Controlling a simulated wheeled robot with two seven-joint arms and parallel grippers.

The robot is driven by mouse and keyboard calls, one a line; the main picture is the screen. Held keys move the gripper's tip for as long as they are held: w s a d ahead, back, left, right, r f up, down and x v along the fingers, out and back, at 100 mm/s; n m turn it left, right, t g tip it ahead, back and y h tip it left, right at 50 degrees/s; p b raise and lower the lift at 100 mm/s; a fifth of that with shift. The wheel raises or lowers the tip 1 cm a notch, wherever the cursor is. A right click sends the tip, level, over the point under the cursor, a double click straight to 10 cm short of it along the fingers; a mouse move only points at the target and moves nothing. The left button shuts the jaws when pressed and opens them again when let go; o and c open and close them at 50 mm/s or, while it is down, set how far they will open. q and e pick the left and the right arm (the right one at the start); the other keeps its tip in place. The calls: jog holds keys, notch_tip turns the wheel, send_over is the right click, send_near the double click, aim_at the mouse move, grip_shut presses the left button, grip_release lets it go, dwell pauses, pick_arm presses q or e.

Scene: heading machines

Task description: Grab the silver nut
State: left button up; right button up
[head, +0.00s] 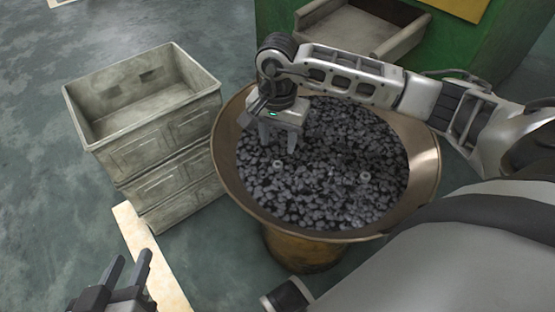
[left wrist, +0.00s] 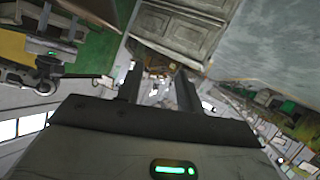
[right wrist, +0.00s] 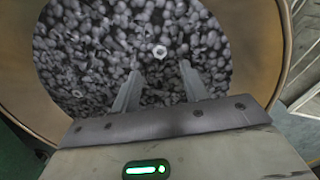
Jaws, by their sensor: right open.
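The wide round bowl (head: 425,165) is full of dark grey metal pieces. A light silver nut (head: 277,164) lies on top of them, just below my right gripper in the head view. It shows as a ring with a hole in the right wrist view (right wrist: 160,52), just beyond and between the fingertips. My right gripper (head: 279,143) is open and empty, pointing down over the pieces; it also shows in the right wrist view (right wrist: 160,71). My left gripper (head: 131,265) is open and empty at the lower left, away from the bowl.
A stack of grey-green crates (head: 160,135) stands left of the bowl, its top crate open and empty. A second light ring-shaped piece (head: 363,177) lies right of the middle of the bowl. A green machine (head: 460,50) with a chute stands behind.

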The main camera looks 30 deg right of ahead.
aim_at(277, 165)
notch_tip(277, 165, down, 2)
jog(key=shift+a+f, duration=0.1)
jog(key=shift+f, duration=0.3)
notch_tip(277, 165, down, 4)
jog(key=shift+s+a+f+b, duration=0.15)
jog(key=shift+f+b, duration=0.05)
jog(key=shift+b, duration=0.8)
jog(key=shift+c, duration=0.7)
pick_arm(q)
jog(key=shift+w+d+r+t+h, duration=0.15)
jog(key=shift+r+t+h, duration=0.1)
jog(key=shift+r, duration=0.15)
jog(key=shift+d+r+t+h, duration=0.15)
jog(key=shift+r+h, duration=0.1)
jog(key=shift+r, duration=0.15)
pick_arm(e)
grip_shut()
